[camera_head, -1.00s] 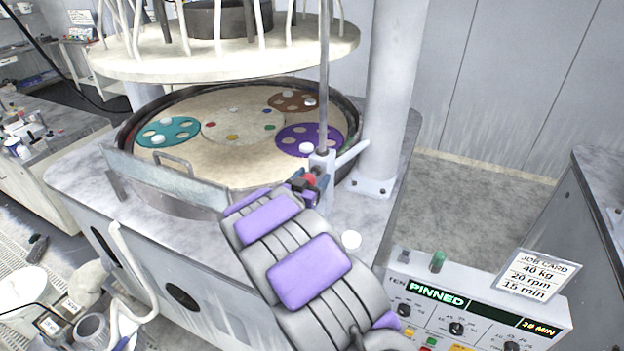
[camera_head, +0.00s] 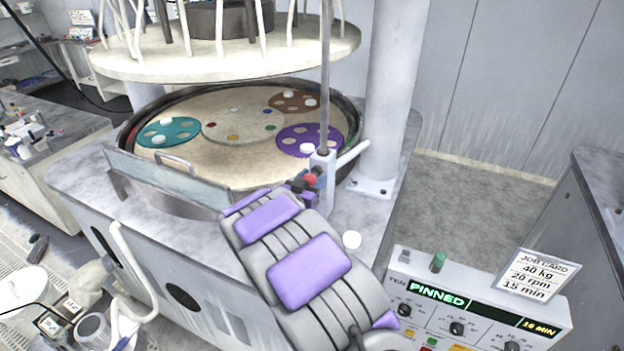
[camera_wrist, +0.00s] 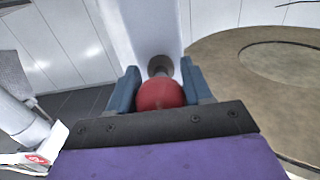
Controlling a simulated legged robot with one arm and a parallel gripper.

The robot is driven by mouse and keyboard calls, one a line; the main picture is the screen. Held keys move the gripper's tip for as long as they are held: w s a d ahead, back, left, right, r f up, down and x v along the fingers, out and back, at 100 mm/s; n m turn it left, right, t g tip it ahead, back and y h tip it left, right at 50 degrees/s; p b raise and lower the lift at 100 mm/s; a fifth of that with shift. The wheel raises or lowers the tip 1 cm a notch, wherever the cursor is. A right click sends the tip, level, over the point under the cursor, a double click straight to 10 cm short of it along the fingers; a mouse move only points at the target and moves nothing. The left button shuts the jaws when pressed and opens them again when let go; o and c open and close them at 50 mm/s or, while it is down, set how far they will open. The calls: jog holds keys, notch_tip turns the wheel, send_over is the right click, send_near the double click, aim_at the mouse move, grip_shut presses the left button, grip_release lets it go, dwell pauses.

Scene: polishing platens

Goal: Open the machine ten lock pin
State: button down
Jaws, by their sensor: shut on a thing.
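The lock pin has a red ball knob (camera_wrist: 160,95), which in the wrist view sits between the two blue fingers of my gripper (camera_wrist: 161,90). The jaws are shut on the knob. Behind it, a short dark round fitting (camera_wrist: 160,66) meets the pale post. In the head view the post (camera_head: 323,180) stands at the machine's front right rim, with my gripper (camera_head: 308,181) at its left side and the red knob (camera_head: 310,179) just showing. The control panel (camera_head: 480,300) display reads "TEN PINNED" and "10 MIN". How far the pin is out cannot be told.
The round platen (camera_head: 230,160) carries teal, brown and purple carriers. A clear guard with a handle (camera_head: 165,178) stands at its front left. A raised upper plate (camera_head: 230,55) hangs above. A thick column (camera_head: 390,90) stands behind the post. A job card (camera_head: 537,275) stands on the panel.

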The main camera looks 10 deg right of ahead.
jog(key=p+v, duration=0.1)
jog(key=v, duration=0.4)
jog(key=shift+f+p, duration=0.1)
jog(key=shift+p, duration=0.2)
jog(key=c, duration=0.8)
grip_release()
jog(key=shift+a, duration=0.1)
jog(key=shift+c, duration=0.2)
jog(key=o, duration=0.3)
jog(key=shift+a, duration=0.25)
jog(key=shift+s, duration=0.1)
jog(key=p+v, duration=0.1)
jog(key=v, duration=1.6)
jog(key=shift+a, duration=0.2)
